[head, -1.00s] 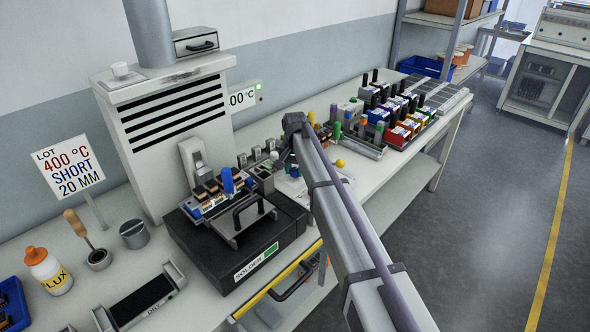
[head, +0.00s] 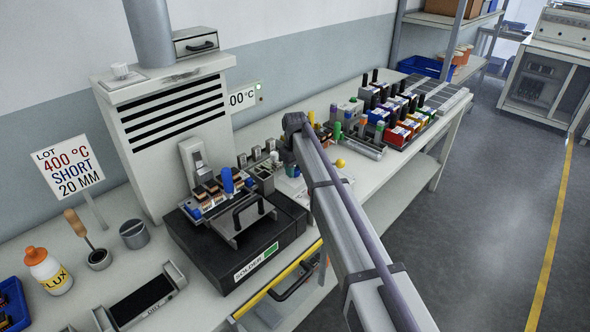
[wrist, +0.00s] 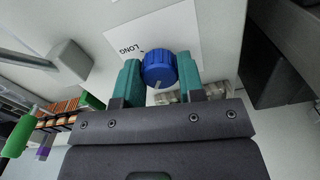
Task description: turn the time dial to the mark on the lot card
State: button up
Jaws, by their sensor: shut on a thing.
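The lot card (head: 67,166) stands at the left in the head view and reads "400 °C", "SHORT", "20 MM". The blue time dial (wrist: 159,69) shows in the wrist view, with a small pale mark on its lower side. It sits by a white label plate (wrist: 128,36), where the word "LONG" can be read; any other words are hidden. My gripper (wrist: 160,82) has its teal fingers shut on the dial, one on each side. In the head view the arm hides the gripper and the dial.
A black solder unit (head: 215,250) with a rack of connectors on top stands left of my arm. Coloured connectors (head: 398,132) stand in a tray at the back right. A grey post (wrist: 70,60) is left of the dial in the wrist view.

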jog(key=n, duration=0.3)
jog(key=shift+n, duration=2.2)
jog(key=o, duration=0.9)
notch_tip(320, 180, up, 11)
jog(key=p, duration=1)
jog(key=shift+f+p, duration=0.1)
jog(key=shift+p, duration=0.3)
